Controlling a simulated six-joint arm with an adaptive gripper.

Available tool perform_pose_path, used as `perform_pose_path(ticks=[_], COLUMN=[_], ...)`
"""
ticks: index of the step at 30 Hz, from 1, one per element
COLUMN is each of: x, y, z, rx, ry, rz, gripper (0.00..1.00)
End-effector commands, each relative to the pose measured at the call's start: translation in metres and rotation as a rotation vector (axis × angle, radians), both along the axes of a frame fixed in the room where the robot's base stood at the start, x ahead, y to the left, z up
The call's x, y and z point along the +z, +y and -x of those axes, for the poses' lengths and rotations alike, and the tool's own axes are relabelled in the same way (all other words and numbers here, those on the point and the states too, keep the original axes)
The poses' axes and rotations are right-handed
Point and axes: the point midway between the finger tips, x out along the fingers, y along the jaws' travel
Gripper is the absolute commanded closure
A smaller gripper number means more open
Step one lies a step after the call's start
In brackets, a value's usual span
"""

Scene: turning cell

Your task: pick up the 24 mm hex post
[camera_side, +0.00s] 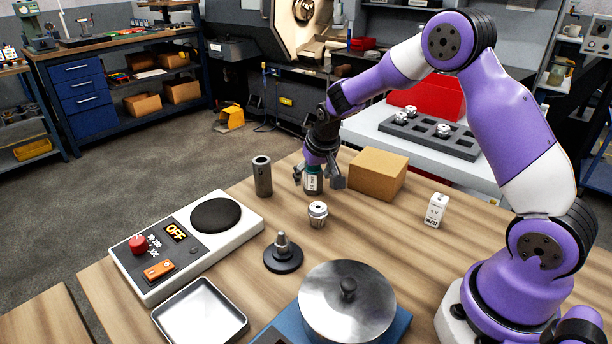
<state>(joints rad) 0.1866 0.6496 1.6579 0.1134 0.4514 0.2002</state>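A dark grey upright post (263,177) with a hole in its top stands on the wooden table, left of my gripper. It looks like the hex post, but its flats and size are too small to read. My gripper (318,182) points down with its fingers spread. Between or just behind the fingers is a small dark green bottle (313,184) with a pale label, standing upright. I cannot tell whether a finger touches it. The post is apart from my gripper.
A silver collet (318,211) stands in front of the gripper, a cardboard box (378,174) to its right. A small white block (436,210) stands right.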

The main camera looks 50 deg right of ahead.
Motion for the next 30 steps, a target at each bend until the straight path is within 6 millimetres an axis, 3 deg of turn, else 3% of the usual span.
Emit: perform_pose_path(ticks=[1,3,4,17,27,30], x=[0.0,0.0,0.0,0.004,0.041,0.051], y=[0.0,0.0,0.0,0.0,0.0,0.015], z=[0.0,0.0,0.0,0.0,-0.002,0.003], rx=[0.0,0.0,0.0,0.0,0.001,0.006], ry=[0.0,0.0,0.001,-0.002,-0.008,-0.005], rz=[0.0,0.0,0.0,0.0,0.002,0.001], gripper=[0.62,0.97,1.0,1.0,1.0,1.0])
